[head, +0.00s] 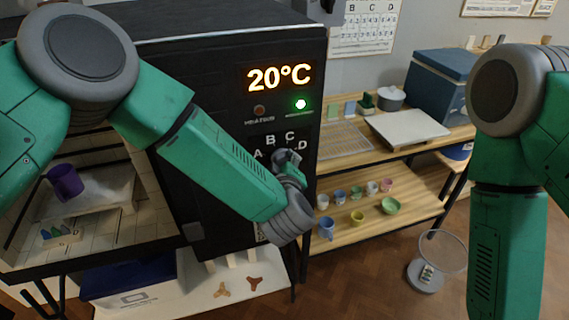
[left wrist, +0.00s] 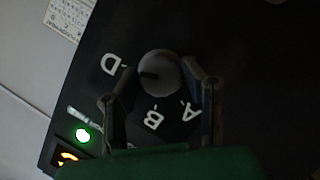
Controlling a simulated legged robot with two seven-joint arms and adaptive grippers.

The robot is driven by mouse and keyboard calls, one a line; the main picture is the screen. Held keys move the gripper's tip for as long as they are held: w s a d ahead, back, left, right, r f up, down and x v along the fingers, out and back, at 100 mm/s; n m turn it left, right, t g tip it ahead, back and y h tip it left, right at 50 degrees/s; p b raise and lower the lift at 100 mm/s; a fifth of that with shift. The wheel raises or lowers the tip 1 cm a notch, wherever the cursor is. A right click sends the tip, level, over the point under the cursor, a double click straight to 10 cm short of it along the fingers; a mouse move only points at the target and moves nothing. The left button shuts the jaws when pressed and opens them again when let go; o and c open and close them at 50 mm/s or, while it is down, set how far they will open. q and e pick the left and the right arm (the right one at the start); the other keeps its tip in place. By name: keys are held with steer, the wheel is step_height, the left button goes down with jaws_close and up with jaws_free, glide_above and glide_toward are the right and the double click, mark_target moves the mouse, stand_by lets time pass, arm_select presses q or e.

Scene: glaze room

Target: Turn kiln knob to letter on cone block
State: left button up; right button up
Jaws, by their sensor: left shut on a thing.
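The kiln knob (left wrist: 160,72) is a round grey dial with a dark pointer mark, seen in the left wrist view. The mark lies left of its centre, roughly on the side of the letter D. The letters B and A show below and right; C is hidden there, but the head view shows A, B, C and D on the panel (head: 270,141). My left gripper (left wrist: 160,90) is shut on the knob, one finger on each side; it also shows in the head view (head: 287,160). The cone block (head: 62,234), with blue cones, sits inside the kiln; its letter is too small to read.
The kiln (head: 215,60) is open, with a purple mug (head: 65,182) on its shelf. Its display reads 20°C and a green light is lit. A wooden rack (head: 400,210) with small cups stands to the right. My right arm hangs at the right edge.

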arm_select(q)
steer(key=o, duration=1.1)
steer(key=shift+w+a, duration=0.1)
steer(key=shift+w, duration=0.1)
steer(key=shift+o, duration=0.2)
steer(key=shift+w+f, duration=0.1)
steer(key=shift+w, duration=0.05)
steer(key=shift+s, duration=0.3)
steer(key=v, duration=1.1)
steer(key=shift+s, duration=0.15)
